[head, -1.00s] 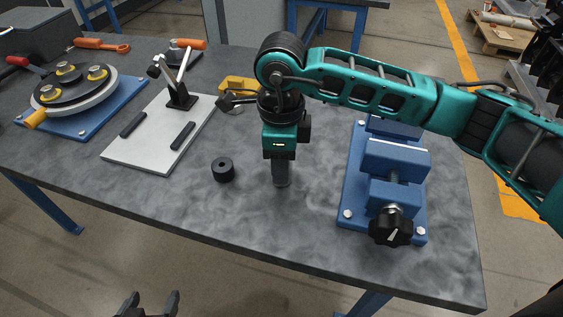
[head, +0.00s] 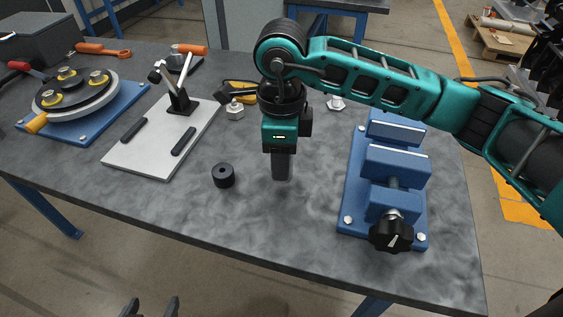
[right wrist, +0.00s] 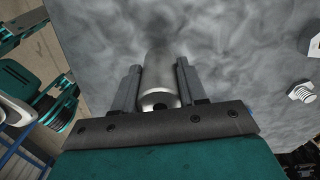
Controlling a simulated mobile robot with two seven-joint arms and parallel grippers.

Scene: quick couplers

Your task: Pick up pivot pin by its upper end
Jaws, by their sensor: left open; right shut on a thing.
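The pivot pin (right wrist: 158,72) is a smooth grey metal cylinder. In the right wrist view it lies between the two fingers of my right gripper (right wrist: 156,92), its near end with a dark hole facing the camera. In the head view the right gripper (head: 281,170) points straight down over the middle of the table and is shut on the pin. There the fingers hide most of the pin, and I cannot tell whether its lower end touches the table. My left gripper (head: 151,307) is open and empty at the bottom edge, in front of the table.
A black collar (head: 223,176) stands left of the right gripper. A blue vise (head: 393,183) is to the right. A white plate with a toggle clamp (head: 142,158) and a round fixture on a blue base (head: 78,124) are at left. Silver fittings (head: 235,110) (head: 337,103) stand behind.

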